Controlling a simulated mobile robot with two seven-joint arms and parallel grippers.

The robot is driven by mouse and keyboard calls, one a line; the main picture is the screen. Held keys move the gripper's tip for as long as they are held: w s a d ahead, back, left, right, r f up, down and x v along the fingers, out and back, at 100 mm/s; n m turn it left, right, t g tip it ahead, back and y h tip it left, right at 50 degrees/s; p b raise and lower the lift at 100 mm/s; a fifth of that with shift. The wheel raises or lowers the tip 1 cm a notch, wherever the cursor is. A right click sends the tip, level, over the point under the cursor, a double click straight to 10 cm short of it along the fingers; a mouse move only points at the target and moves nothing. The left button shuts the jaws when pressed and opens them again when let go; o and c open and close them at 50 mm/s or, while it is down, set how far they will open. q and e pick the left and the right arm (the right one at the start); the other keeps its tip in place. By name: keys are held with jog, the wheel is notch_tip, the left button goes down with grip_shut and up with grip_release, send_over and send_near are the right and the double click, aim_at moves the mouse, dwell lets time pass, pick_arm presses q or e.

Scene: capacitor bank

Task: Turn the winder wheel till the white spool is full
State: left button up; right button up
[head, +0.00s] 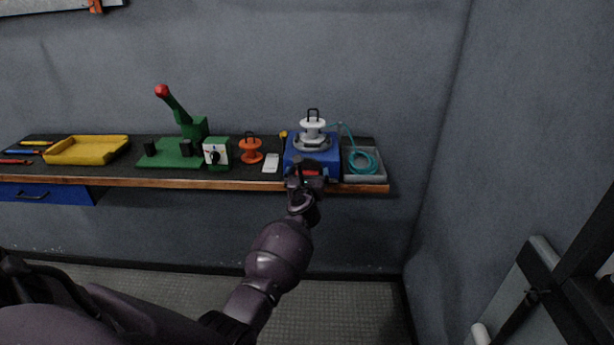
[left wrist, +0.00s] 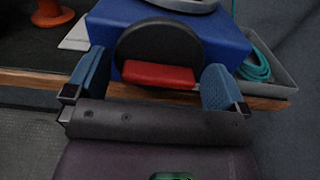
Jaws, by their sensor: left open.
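The white spool (head: 313,124) with a black loop handle stands upright on a grey ring on top of the blue winder box (head: 328,168). The box also shows in the left wrist view (left wrist: 226,45). On its front is a black wheel (left wrist: 150,44) with a red handle (left wrist: 158,76). My left gripper (head: 306,172) is at the front of the box. Its two blue-padded fingers (left wrist: 155,84) are open, one on each side of the red handle, with gaps between. A teal line (head: 342,126) runs from near the spool. My right gripper is not in view.
A teal coil (head: 362,161) lies in a grey tray (head: 378,176) right of the winder. Left of it are a white card (head: 271,163), an orange spool (head: 251,153), a green lever press (head: 172,158) and a yellow tray (head: 88,152). The bench edge (head: 220,183) runs below.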

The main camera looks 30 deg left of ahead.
pick_arm(q)
jog(key=shift+c, duration=1.1)
jog(key=c, duration=0.7)
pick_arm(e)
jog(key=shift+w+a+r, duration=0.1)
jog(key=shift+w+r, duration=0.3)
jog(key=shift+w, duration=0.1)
pick_arm(q)
jog(key=shift+m, duration=0.4)
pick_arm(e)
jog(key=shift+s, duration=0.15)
